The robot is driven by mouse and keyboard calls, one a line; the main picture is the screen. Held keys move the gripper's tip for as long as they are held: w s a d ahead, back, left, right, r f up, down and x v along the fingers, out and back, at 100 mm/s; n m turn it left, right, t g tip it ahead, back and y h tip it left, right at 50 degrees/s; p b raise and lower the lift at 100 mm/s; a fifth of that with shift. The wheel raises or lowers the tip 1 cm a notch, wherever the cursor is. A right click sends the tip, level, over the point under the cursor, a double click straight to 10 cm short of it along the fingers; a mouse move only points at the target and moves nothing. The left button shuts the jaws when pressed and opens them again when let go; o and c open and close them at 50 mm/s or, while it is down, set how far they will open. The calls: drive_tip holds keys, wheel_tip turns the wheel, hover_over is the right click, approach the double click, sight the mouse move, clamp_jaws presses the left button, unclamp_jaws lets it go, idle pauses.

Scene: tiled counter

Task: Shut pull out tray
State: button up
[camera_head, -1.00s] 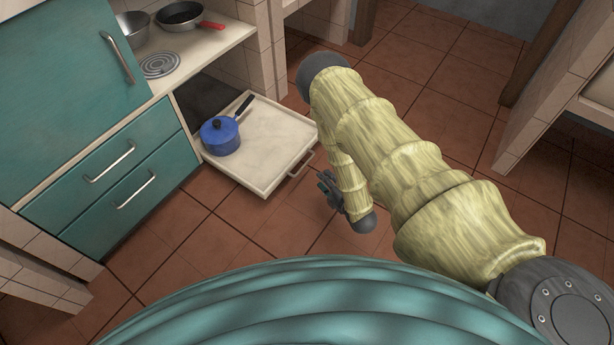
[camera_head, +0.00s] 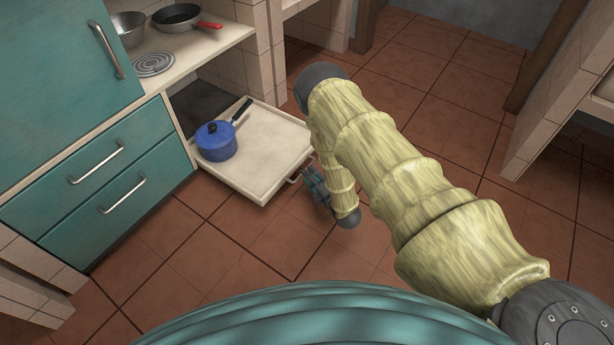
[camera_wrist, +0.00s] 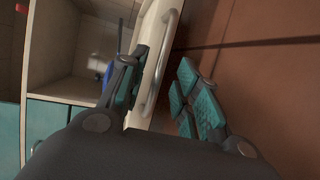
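The pull out tray (camera_head: 272,140) is cream coloured and stands out from the opening under the counter. A blue lidded pot (camera_head: 216,141) with a dark handle sits on it. A bar handle (camera_head: 298,177) is on the tray's front. My gripper (camera_head: 312,176) is beside this handle. In the wrist view my gripper (camera_wrist: 162,88) is open, with the tray's handle (camera_wrist: 153,75) between its two teal-padded fingers in the picture. The left finger overlaps the tray's front (camera_wrist: 146,40); I cannot tell if it touches. The pot is mostly hidden there.
Teal drawers (camera_head: 110,185) with bar handles stand left of the tray. A pan with a red handle (camera_head: 178,17), a metal bowl (camera_head: 129,28) and a burner (camera_head: 153,64) are on the counter above. Tiled floor (camera_head: 245,245) is clear in front.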

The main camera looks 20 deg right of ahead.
drive_tip(key=shift+b+x, duration=0.45)
drive_tip(key=shift+x, duration=1)
clamp_jaws()
